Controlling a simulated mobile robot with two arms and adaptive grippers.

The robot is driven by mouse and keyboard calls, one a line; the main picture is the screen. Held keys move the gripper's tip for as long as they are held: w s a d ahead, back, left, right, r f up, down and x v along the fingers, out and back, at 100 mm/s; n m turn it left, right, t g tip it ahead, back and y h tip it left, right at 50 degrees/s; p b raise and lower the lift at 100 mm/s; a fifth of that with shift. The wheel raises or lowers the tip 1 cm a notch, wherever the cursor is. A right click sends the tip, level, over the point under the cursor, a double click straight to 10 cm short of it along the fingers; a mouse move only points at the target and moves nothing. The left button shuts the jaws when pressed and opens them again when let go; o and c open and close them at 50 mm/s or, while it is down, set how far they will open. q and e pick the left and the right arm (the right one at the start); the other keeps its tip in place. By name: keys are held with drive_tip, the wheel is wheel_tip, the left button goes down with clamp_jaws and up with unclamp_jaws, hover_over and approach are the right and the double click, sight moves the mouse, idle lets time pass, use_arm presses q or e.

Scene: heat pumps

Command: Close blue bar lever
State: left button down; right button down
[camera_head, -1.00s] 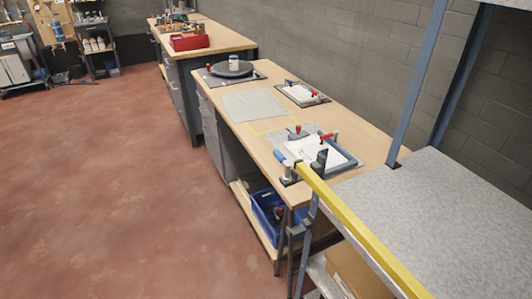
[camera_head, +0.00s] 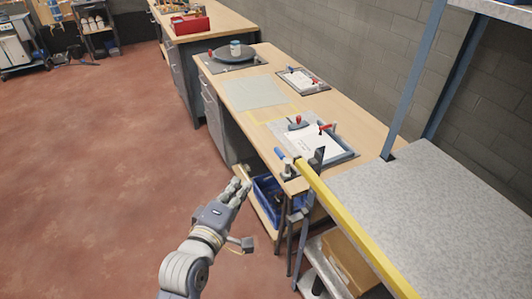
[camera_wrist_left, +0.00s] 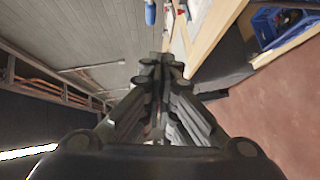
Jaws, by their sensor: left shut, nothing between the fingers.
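The blue bar lever (camera_head: 281,154) stands at the near left corner of the workbench, above a small metal base (camera_head: 288,170). In the left wrist view a blue handle (camera_wrist_left: 150,13) shows at the top edge, beyond the fingertips. My left gripper (camera_head: 242,186) is in front of the bench's near left side, lower in the picture than the lever and apart from it. Its fingers are together with nothing between them; they also show in the left wrist view (camera_wrist_left: 160,62). My right gripper is out of view.
A fixture with a white sheet and red-handled clamps (camera_head: 312,142) lies beside the lever. A yellow-edged grey shelf (camera_head: 345,225) is at the right. A blue crate (camera_head: 266,190) sits under the workbench (camera_head: 258,125).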

use_arm(q)
drive_tip(key=shift+s+a+r, duration=0.1)
drive_tip(key=shift+r, duration=0.75)
drive_tip(key=d+p+x, duration=0.2)
drive_tip(key=p+x, duration=0.1)
drive_tip(key=x, duration=1)
drive_tip(key=shift+s+d+p, duration=0.3)
drive_tip(key=shift+s+p, duration=0.05)
drive_tip(key=shift+s, duration=0.1)
drive_tip(key=shift+w+f+h, duration=0.2)
drive_tip(key=shift+w+h, duration=0.05)
drive_tip(key=shift+h, duration=0.25)
